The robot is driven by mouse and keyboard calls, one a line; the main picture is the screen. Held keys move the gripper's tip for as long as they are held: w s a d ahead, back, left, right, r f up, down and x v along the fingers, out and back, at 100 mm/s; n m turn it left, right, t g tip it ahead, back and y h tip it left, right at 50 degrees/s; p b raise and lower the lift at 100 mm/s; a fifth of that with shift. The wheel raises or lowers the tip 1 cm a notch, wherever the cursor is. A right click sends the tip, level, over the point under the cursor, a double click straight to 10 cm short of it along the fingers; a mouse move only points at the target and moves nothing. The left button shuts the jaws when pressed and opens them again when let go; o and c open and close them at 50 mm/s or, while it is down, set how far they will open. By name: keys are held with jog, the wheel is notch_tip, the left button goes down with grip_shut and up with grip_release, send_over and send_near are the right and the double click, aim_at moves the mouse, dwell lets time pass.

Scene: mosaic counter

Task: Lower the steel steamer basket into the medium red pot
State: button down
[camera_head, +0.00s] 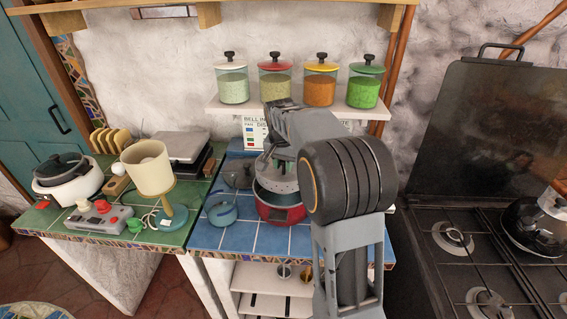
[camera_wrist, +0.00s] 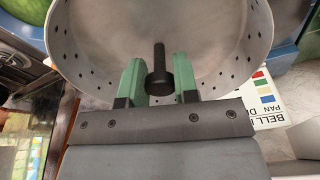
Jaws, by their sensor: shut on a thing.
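The steel steamer basket (camera_head: 273,180) is a grey, perforated bowl. In the wrist view the basket (camera_wrist: 95,50) fills the top, with its wall curving around a central dark post. My gripper (camera_wrist: 160,76) is shut on this post, with a green finger on each side of its black knob. In the head view my arm hides much of the basket and gripper. The red pot (camera_head: 281,214) stands on the blue tiled counter. The basket is over the pot's opening; I cannot tell whether its bottom is below the rim.
A small blue pot (camera_head: 221,211) and a dark grey pot (camera_head: 237,173) stand close left of the red pot. A shelf (camera_head: 238,108) with lidded jars is above. A lamp (camera_head: 152,170) stands on the green counter, and a stove (camera_head: 470,235) is at right.

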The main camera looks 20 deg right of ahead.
aim_at(283, 174)
jog(key=shift+f, duration=0.2)
dwell(0.4)
jog(key=shift+f+b, duration=0.95)
jog(key=shift+f, duration=0.2)
jog(key=shift+f, duration=0.2)
jog(key=shift+f+b, duration=1.35)
jog(key=shift+f, duration=0.45)
jog(key=shift+f, duration=0.25)
jog(key=shift+f+b, duration=0.95)
jog(key=shift+f, duration=0.2)
jog(key=shift+f, duration=0.1)
jog(key=shift+f, duration=0.35)
jog(key=shift+b, duration=0.3)
